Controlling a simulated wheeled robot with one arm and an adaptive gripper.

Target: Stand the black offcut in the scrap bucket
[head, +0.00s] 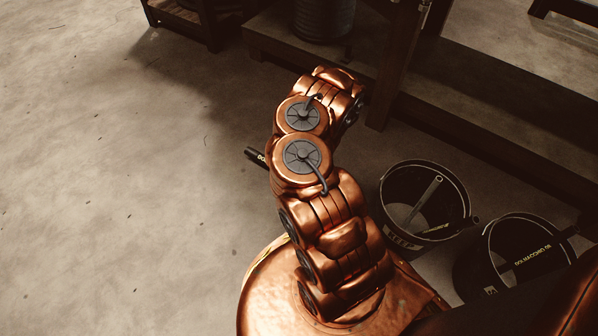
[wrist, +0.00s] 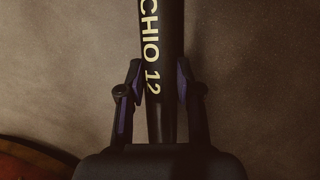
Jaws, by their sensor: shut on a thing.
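My gripper (wrist: 158,78) is shut on a black offcut (wrist: 161,25), a round hose piece with pale lettering ending in "CHIO 12". In the wrist view it runs up between the two fingers and out of the top of the picture. In the head view only a lettered black end of it (head: 256,156) shows left of my arm; my gripper is hidden behind the arm there. A black bucket (head: 467,262) stands at the lower right, its label too cut off to read. It may be the scrap bucket. A black lettered piece (head: 540,254) shows in it.
Another black bucket (head: 384,205), with a label that seems to read KEEP, stands between my arm and that bucket. It holds a grey tube (head: 424,199) and a darker lettered piece. A dark bench frame (head: 470,125) runs behind. The floor at left is clear.

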